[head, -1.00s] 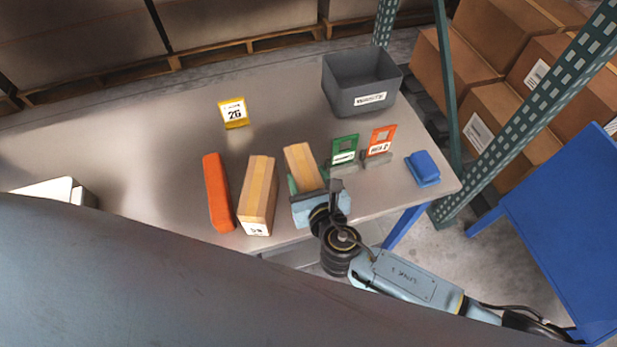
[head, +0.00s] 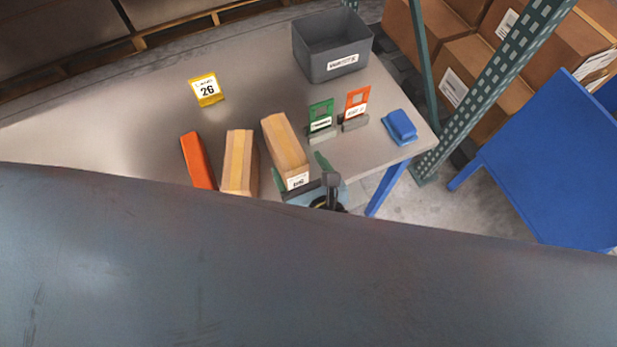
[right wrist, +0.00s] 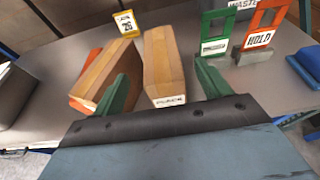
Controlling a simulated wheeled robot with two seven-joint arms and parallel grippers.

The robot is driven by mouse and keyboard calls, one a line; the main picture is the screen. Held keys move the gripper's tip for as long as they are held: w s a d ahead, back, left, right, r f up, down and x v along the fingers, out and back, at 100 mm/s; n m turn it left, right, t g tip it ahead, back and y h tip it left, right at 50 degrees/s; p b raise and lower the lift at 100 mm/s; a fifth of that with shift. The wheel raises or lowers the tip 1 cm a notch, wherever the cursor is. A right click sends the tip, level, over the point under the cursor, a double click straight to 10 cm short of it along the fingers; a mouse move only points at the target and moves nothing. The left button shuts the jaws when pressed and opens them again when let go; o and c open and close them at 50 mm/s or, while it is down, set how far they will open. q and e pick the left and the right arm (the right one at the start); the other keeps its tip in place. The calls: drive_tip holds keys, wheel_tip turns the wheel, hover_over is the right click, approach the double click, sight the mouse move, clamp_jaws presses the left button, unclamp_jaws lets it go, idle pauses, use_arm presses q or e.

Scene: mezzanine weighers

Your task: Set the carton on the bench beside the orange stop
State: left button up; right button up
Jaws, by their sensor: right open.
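Two tan cartons with pale tape stand side by side on the grey bench (head: 150,120). The left carton (head: 238,162) is just right of the orange stop (head: 198,160), with a narrow gap at most. The right carton (head: 285,147) has a white label on its near end. My right gripper (head: 299,168) is open, its green fingers either side of the right carton's near end. In the right wrist view this carton (right wrist: 163,62) stands between the spread fingers (right wrist: 162,80), with gaps on both sides. My left gripper is not in view.
A yellow 26 sign (head: 206,90) stands behind the cartons. Green (head: 321,115) and orange (head: 356,103) tag stands, a blue object (head: 400,127) and a grey bin (head: 333,50) are to the right. A perforated green post (head: 490,90) rises past the bench's right end.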

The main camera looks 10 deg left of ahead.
drive_tip(key=shift+v, duration=2.4)
drive_tip(key=w+d+m+h, duration=0.3)
drive_tip(key=w+m, duration=0.5)
drive_tip(key=m, duration=1.1)
drive_tip(key=s+d+f+m+g+h, duration=0.1)
drive_tip(key=s+d+f+m+g, duration=0.1)
drive_tip(key=d+f+m, duration=0.65)
drive_tip(key=s+d+f+m+g+h, duration=0.1)
drive_tip(key=s+d+f+g, duration=0.3)
drive_tip(key=f, duration=0.9)
drive_tip(key=s+d+f+m+g+h, duration=0.1)
drive_tip(key=s+d+f+m, duration=0.3)
drive_tip(key=s, duration=0.5)
drive_tip(key=s+d+f+m+g+h, duration=0.1)
drive_tip(key=s+d+f+m+g, duration=0.1)
drive_tip(key=s+d+f+m, duration=0.2)
drive_tip(key=s+d+f+m+g+h, duration=0.1)
drive_tip(key=s+d+f+m, duration=0.3)
drive_tip(key=s+f, duration=0.5)
drive_tip(key=s+d+g, duration=0.1)
drive_tip(key=s+d, duration=0.1)
drive_tip(key=s, duration=0.4)
drive_tip(key=shift+s, duration=0.25)
